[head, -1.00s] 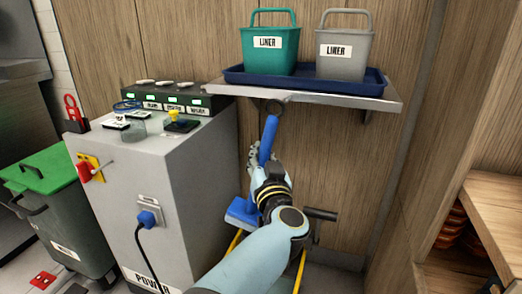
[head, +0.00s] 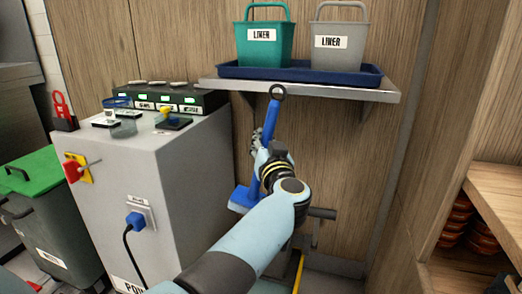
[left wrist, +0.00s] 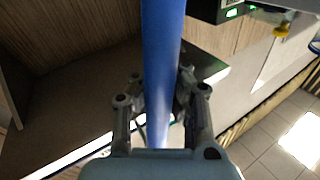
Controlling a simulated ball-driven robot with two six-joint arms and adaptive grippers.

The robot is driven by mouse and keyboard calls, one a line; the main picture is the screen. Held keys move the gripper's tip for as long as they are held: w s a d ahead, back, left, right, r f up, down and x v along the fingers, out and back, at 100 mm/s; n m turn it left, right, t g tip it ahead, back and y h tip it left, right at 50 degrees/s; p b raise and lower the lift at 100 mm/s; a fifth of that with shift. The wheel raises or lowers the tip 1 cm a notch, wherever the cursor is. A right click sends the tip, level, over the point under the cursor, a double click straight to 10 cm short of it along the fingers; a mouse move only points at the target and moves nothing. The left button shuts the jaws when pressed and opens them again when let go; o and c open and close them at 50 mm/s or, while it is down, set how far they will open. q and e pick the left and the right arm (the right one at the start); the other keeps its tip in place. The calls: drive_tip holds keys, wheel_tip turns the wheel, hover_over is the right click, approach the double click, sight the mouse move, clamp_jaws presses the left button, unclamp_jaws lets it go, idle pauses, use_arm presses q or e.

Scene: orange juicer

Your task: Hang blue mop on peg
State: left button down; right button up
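The blue mop (head: 270,122) is upright and slightly tilted, with a dark ring at its top and a flat blue head (head: 243,199) at the bottom. My left gripper (head: 259,146) is shut around the handle below the ring. In the left wrist view the handle (left wrist: 162,60) runs between the fingers of my left gripper (left wrist: 160,98). The ring overlaps the shelf's front edge in the head view; I cannot tell its depth from the wall. No peg can be clearly made out. My right gripper is not in view.
A metal shelf (head: 385,94) above holds a blue tray (head: 300,75) with a green bucket (head: 265,45) and a grey bucket (head: 340,50). A grey power cabinet (head: 170,190) stands left of the mop. A wooden shelf unit (head: 495,190) is at right. Bare wall lies between.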

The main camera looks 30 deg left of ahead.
use_arm(q)
drive_tip(key=shift+w+a+f+b, duration=0.1)
drive_tip(key=shift+w+a+b, duration=0.05)
drive_tip(key=shift+w+b, duration=0.45)
drive_tip(key=shift+w+a+f+b, duration=0.1)
drive_tip(key=shift+w+a+b, duration=0.05)
drive_tip(key=shift+w+b, duration=0.4)
drive_tip(key=shift+w+a+f+b, duration=0.15)
drive_tip(key=shift+w+a, duration=0.05)
drive_tip(key=shift+w, duration=0.45)
drive_tip(key=shift+w+a+f+b, duration=0.1)
drive_tip(key=shift+w+a+b, duration=0.05)
drive_tip(key=shift+w, duration=0.45)
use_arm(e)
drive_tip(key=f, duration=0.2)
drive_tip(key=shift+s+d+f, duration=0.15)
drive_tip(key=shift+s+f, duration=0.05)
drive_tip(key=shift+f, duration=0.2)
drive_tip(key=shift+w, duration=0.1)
